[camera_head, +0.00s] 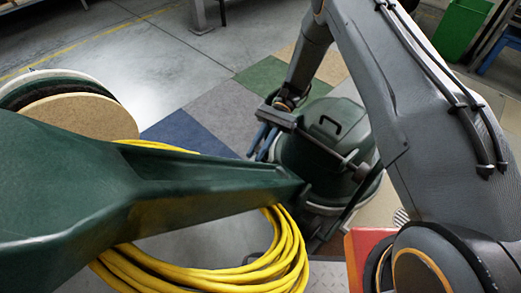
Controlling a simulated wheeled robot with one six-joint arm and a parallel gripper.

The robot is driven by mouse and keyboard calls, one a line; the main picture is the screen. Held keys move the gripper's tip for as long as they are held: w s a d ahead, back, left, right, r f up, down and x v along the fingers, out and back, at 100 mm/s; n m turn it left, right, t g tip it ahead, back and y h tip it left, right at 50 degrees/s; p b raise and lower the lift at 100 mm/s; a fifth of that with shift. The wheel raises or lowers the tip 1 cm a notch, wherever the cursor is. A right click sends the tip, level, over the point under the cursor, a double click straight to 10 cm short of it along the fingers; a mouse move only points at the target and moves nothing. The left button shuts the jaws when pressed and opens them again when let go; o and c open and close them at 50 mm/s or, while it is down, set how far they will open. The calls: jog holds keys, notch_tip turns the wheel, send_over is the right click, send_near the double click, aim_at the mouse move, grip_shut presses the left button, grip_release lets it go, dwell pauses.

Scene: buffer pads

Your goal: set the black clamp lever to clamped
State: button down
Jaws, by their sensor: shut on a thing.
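My gripper (262,145) is at the upper middle of the head view, at the left side of a dark green rounded housing (322,118) with a black handle on top. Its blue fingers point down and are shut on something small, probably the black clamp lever. The grip itself is too small and partly covered to make out clearly. A dark bar runs from the gripper across the front of the housing. I cannot tell the lever's exact position or angle.
A large dark green beam (90,185) crosses the left foreground and hides part of the floor. A yellow cable coil (275,262) lies beneath it. Round pads (80,115) are stacked at the left. A green bin (458,28) stands far right.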

jog(key=c, duration=1.7)
grip_release()
jog(key=shift+o, duration=0.2)
jog(key=shift+r, duration=0.1)
notch_tip(320, 180, up, 10)
jog(key=p, duration=0.2)
jog(key=shift+p, duration=0.35)
